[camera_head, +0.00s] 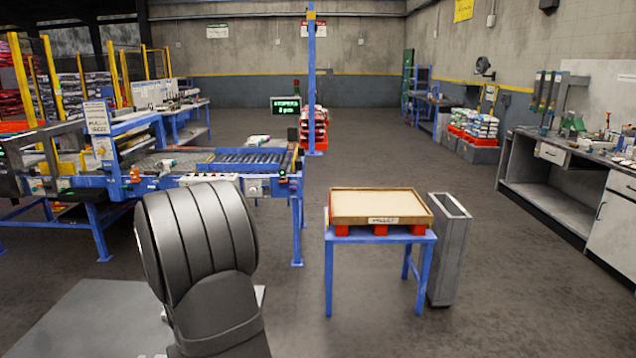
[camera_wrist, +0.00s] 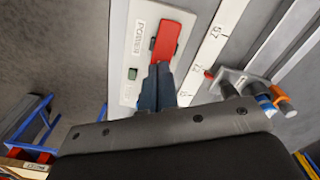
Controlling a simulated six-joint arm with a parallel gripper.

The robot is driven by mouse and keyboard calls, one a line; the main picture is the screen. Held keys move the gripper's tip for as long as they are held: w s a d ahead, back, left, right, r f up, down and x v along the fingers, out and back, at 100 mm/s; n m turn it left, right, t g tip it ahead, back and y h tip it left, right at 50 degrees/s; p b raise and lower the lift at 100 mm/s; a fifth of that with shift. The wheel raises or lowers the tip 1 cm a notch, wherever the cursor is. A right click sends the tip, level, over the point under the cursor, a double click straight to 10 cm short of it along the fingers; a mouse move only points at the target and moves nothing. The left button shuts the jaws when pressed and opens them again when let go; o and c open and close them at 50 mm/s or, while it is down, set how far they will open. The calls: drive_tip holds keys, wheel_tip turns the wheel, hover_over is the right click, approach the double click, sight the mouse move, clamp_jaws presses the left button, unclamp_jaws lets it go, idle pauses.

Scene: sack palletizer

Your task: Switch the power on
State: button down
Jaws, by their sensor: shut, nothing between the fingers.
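In the wrist view, a pale panel (camera_wrist: 143,45) carries a label reading "POWER". A red switch lever (camera_wrist: 168,36) sits on it in a dark slot, slanting a little in the picture. A small dark green square (camera_wrist: 132,74) lies on the panel left of my fingers. My gripper (camera_wrist: 160,70) is shut and empty, its dark blue fingertips at the lower end of the red lever. I cannot tell whether they touch it. The fingers hide part of the panel. In the head view my arm shows, but not the fingers or the panel.
A white strip with numbers (camera_wrist: 216,45) runs beside the panel. Grey fittings with blue and orange ends (camera_wrist: 268,98) stick out at right. In the head view, a blue table (camera_head: 329,262) bears a shallow box (camera_head: 382,207), with a grey bin (camera_head: 449,250) beside it. A conveyor (camera_head: 250,160) stands left.

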drive_tip(key=shift+f, duration=0.4)
drive_tip(key=shift+r, duration=3.55)
drive_tip(key=shift+f, duration=0.1)
wheel_tip(320, 180, down, 7)
drive_tip(key=shift+r, duration=0.1)
drive_tip(key=shift+r, duration=0.1)
